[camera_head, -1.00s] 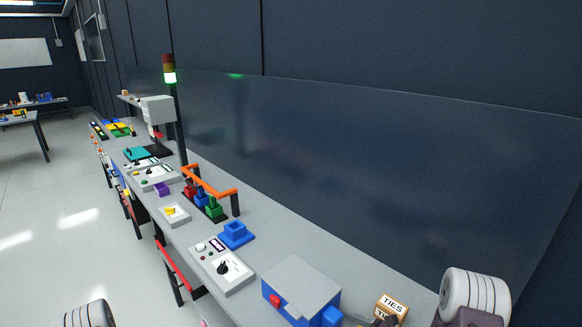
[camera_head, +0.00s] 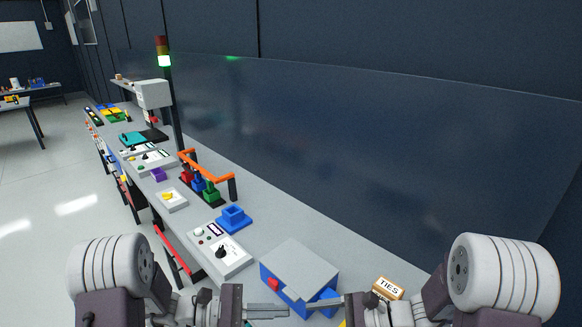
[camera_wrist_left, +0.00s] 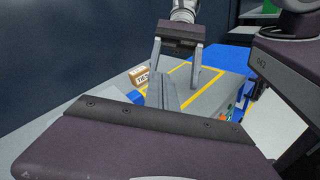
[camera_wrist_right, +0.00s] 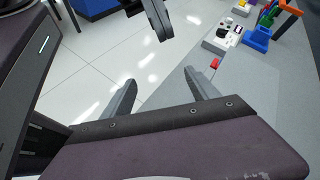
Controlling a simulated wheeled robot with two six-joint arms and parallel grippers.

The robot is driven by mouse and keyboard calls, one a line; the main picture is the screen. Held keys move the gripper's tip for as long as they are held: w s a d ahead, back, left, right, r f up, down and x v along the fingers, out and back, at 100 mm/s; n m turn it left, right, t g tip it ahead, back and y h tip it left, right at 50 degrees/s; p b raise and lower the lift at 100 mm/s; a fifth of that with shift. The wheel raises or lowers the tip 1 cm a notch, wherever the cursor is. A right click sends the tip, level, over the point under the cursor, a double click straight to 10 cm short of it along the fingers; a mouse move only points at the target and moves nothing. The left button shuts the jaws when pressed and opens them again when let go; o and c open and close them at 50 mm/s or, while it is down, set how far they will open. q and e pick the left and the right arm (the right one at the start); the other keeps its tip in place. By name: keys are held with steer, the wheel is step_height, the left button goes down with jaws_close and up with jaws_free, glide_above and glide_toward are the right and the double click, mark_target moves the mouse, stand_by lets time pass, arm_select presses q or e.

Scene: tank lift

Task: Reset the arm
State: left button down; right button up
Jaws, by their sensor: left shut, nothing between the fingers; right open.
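My left gripper (camera_head: 284,310) reaches in from the left at the bottom of the head view. Its fingers are together and empty in the left wrist view (camera_wrist_left: 160,82). My right gripper (camera_head: 316,303) comes in from the right, facing it, with a small gap between them. Its fingers are spread with nothing between them in the right wrist view (camera_wrist_right: 160,85). Both grippers are in front of a grey-topped blue box (camera_head: 298,268) in the head view and partly cover its lower edge.
A long grey bench (camera_head: 285,228) runs to the back left. A dark panel (camera_head: 370,160) stands behind. Open floor (camera_head: 75,240) lies left.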

arm_select(q)
steer(key=s+f+m+g+y, duration=0.2)
steer(key=s+m+g+y, duration=0.5)
steer(key=s, duration=0.6)
arm_select(e)
steer(key=s+f+n+g+h, duration=0.1)
steer(key=s+n+g+h, duration=0.3)
steer(key=s+n, duration=0.5)
arm_select(q)
steer(key=w+a+f+m+t+y, duration=0.1)
steer(key=a+f+m+t+y, duration=0.1)
steer(key=a, duration=0.5)
steer(key=w+a+f+m+t+y, duration=0.2)
steer(key=a+f+m+t+y, duration=0.1)
steer(key=a+y, duration=0.4)
steer(key=shift+a+f+m+t, duration=0.15)
steer(key=shift+a+m+t, duration=0.15)
steer(key=shift+m+t, duration=0.55)
arm_select(e)
steer(key=d+f+n+t+h, duration=0.2)
steer(key=d+n+h, duration=0.5)
steer(key=d, duration=0.5)
steer(key=shift+w+f+n+h, duration=0.2)
steer(key=shift+f+n+h, duration=0.1)
steer(key=shift+f, duration=0.1)
arm_select(q)
steer(key=shift+w+m+g, duration=0.1)
steer(key=shift+m+g, duration=0.15)
arm_select(e)
steer(key=shift+w, duration=0.15)
